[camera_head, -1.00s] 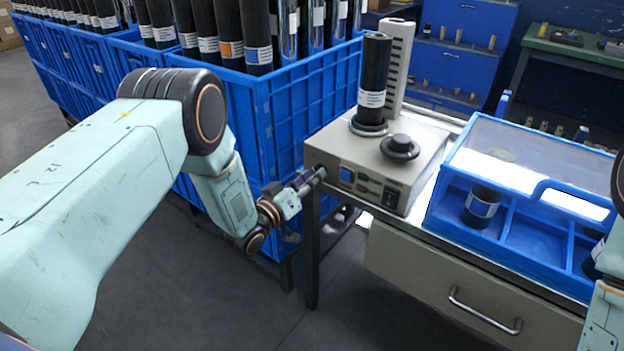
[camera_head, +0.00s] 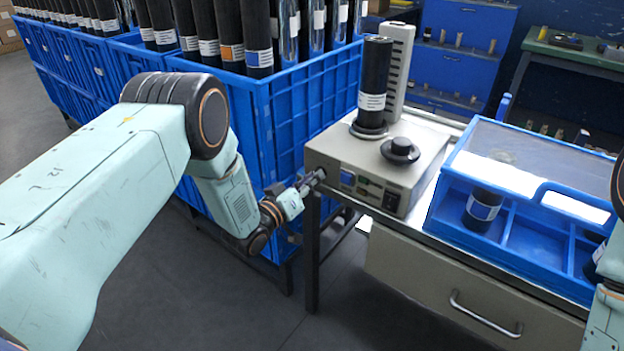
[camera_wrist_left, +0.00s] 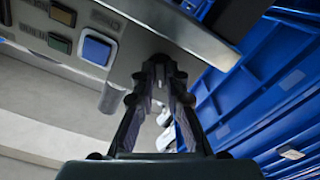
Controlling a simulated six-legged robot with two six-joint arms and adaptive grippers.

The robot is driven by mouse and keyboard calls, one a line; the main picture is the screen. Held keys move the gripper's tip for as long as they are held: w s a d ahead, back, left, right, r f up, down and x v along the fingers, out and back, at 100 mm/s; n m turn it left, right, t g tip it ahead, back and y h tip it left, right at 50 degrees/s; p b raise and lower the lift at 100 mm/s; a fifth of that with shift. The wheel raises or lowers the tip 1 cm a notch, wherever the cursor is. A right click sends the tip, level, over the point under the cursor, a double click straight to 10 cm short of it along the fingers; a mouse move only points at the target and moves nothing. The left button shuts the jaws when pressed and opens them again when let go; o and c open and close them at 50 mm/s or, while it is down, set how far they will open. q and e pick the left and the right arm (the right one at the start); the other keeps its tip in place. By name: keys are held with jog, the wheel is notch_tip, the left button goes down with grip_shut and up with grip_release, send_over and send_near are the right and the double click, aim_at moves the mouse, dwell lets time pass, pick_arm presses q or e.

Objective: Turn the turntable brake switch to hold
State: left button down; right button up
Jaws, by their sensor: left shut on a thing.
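The beige turntable unit (camera_head: 404,178) sits on the workbench, with a black roll (camera_head: 374,80) upright on its round base. My left gripper (camera_head: 316,178) is at the left end of the unit's front panel, left of the blue square button (camera_head: 347,177). It is shut on the brake switch, which its fingers mostly hide. In the left wrist view the fingers (camera_wrist_left: 162,78) come close together against the panel's end, and the blue button (camera_wrist_left: 97,48) shows to their left. The switch's setting cannot be read. My right gripper is out of view; only part of that arm shows at the right edge.
A blue divided box (camera_head: 470,228) with a clear lid stands right of the unit. A black round knob (camera_head: 400,150) is on the unit's top. Blue crates (camera_head: 285,120) of rolls stand close behind my left arm. Floor in front is clear.

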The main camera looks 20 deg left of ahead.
pick_arm(q)
jog(key=shift+m, duration=0.3)
jog(key=m+p, duration=0.1)
jog(key=m, duration=1)
jog(key=shift+m, duration=0.3)
dwell(0.4)
jog(key=c, duration=1.4)
grip_release()
jog(key=v, duration=1.2)
